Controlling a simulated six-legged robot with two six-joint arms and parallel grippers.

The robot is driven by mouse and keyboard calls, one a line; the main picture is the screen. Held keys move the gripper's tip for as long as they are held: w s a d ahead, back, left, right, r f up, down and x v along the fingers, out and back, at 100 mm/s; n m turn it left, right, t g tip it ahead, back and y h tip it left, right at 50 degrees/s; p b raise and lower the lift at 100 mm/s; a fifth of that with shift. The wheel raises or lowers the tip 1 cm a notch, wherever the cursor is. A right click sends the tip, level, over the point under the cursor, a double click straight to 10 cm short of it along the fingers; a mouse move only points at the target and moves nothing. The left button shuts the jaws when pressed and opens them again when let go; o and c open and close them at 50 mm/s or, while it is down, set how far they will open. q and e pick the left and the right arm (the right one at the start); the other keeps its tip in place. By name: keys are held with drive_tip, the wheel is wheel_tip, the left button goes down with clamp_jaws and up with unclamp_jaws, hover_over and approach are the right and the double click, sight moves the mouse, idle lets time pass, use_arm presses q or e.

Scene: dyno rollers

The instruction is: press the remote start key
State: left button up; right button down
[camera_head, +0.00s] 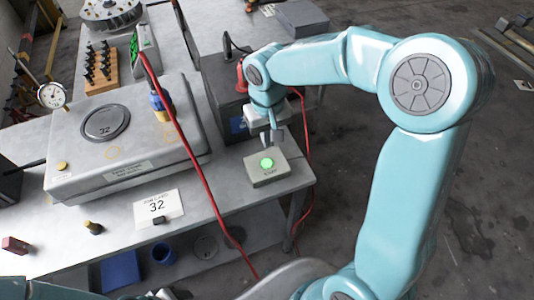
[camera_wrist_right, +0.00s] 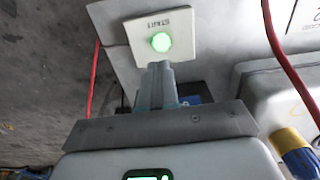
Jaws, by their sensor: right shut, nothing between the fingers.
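The remote start key is a small pale box (camera_head: 254,179) with a round lit green button (camera_head: 267,162), at the right front corner of the bench. It also shows in the right wrist view, its label reading START upside down beside the green button (camera_wrist_right: 161,42). My right gripper (camera_head: 279,141) is shut and empty, pointing down just behind the button in the head view. In the wrist view its closed fingertips (camera_wrist_right: 160,66) are close below the button, with a small gap in the picture; contact cannot be told. My left gripper does not show; only part of that arm is at the bottom left.
A card (camera_head: 157,209) reading 32 and small weights lie near the front edge. A dark box (camera_head: 215,95) stands behind the key.

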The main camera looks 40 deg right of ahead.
sight(267, 163)
wheel_tip(267, 163, down, 7)
drive_tip(key=shift+f+p, duration=0.2)
drive_tip(key=shift+p, duration=0.25)
drive_tip(key=shift+f, duration=0.45)
drive_tip(key=shift+a, duration=0.1)
